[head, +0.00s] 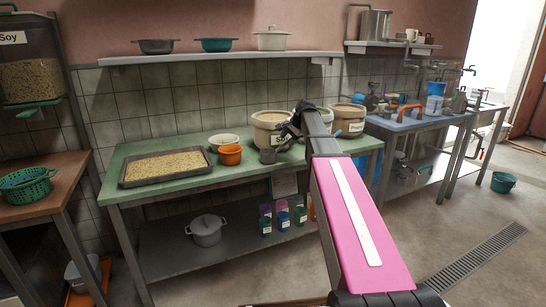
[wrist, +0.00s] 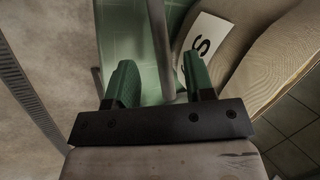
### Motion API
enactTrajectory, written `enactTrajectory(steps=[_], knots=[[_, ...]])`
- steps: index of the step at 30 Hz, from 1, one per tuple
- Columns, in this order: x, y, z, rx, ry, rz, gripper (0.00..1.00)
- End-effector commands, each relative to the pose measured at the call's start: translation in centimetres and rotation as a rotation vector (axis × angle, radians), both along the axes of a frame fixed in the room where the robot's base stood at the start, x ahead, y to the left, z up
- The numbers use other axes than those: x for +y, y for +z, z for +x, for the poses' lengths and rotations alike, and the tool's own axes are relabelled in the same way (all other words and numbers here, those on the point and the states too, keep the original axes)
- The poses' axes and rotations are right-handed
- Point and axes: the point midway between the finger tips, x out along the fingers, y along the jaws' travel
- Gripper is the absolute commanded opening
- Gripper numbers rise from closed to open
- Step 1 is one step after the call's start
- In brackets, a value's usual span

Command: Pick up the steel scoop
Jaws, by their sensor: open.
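The steel scoop (head: 268,156) is on the green table in the head view, in front of a labelled crock (head: 270,119). Its handle points up and right toward my gripper (head: 290,134), which is dark and partly hidden by my arm. In the wrist view my gripper (wrist: 160,66) is open with two green fingers. A thin grey bar, seemingly the scoop handle (wrist: 157,30), runs between the fingers, with space on both sides. I cannot tell whether it touches either finger. The scoop's bowl is not clear in the wrist view.
The labelled crock (wrist: 232,60) is close beside the right finger. On the green table (head: 190,192) are a bean tray (head: 125,185), an orange pot (head: 230,155) and a white bowl (head: 221,140). A second crock (head: 348,116) is right of my arm.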

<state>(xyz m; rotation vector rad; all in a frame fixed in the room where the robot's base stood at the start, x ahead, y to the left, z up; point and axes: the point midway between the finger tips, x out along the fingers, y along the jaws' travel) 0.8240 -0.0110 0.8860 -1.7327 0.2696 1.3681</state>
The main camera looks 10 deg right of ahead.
Motion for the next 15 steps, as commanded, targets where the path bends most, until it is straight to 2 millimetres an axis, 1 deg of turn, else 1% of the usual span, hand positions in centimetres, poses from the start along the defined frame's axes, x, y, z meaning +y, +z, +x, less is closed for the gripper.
enactTrajectory(steps=[9,12,15], knots=[[1.2,-3.4,1.9,0.000,0.000,0.000,0.48],[1.4,-4.0,2.1,-0.001,0.000,-0.001,0.48],[1.4,-4.0,2.1,-0.001,0.000,0.000,0.48]])
